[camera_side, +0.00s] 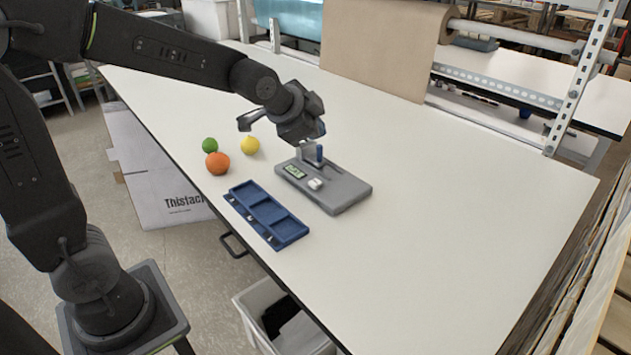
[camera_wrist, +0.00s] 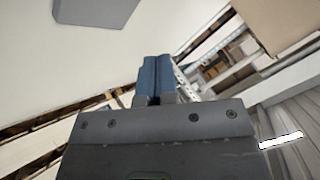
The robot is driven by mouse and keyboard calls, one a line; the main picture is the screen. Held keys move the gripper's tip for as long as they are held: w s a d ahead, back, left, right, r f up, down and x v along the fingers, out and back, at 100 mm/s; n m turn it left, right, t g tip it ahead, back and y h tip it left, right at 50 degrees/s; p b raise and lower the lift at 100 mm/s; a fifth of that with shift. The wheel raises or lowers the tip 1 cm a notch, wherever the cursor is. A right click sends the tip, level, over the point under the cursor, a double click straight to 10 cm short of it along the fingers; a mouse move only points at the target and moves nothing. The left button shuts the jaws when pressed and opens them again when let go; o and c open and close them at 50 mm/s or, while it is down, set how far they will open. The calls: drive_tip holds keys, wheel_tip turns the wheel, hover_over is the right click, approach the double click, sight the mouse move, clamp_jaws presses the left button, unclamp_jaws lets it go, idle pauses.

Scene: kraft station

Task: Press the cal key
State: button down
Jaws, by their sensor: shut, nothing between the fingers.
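A grey device (camera_side: 345,195) lies on the white table with a small green display (camera_side: 294,171) at its left and white round parts (camera_side: 315,184) on its top. I cannot read a cal label on any key. My gripper (camera_side: 319,160) points down over the device's far side, near the display. Its blue fingers are shut with nothing between them; I cannot tell whether they touch the device. In the wrist view the blue fingertips (camera_wrist: 156,62) are together, and a corner of a grey body, likely the device (camera_wrist: 95,10), shows at the upper left.
A blue compartment tray (camera_side: 282,231) lies in front of the device. An orange fruit (camera_side: 217,163), a green fruit (camera_side: 210,145) and a yellow fruit (camera_side: 250,146) sit to the left. A brown paper roll (camera_side: 385,45) stands behind. The table's right side is clear.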

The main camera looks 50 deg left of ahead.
sight(316, 183)
drive_tip(key=shift+w+a+f, duration=0.1)
drive_tip(key=shift+w+f, duration=0.05)
drive_tip(key=shift+w, duration=0.25)
drive_tip(key=shift+f, duration=4.35)
drive_tip(key=shift+f, duration=0.1)
drive_tip(key=shift+f, duration=0.35)
drive_tip(key=shift+f, duration=0.45)
drive_tip(key=shift+s+r, duration=0.1)
drive_tip(key=shift+r, duration=0.75)
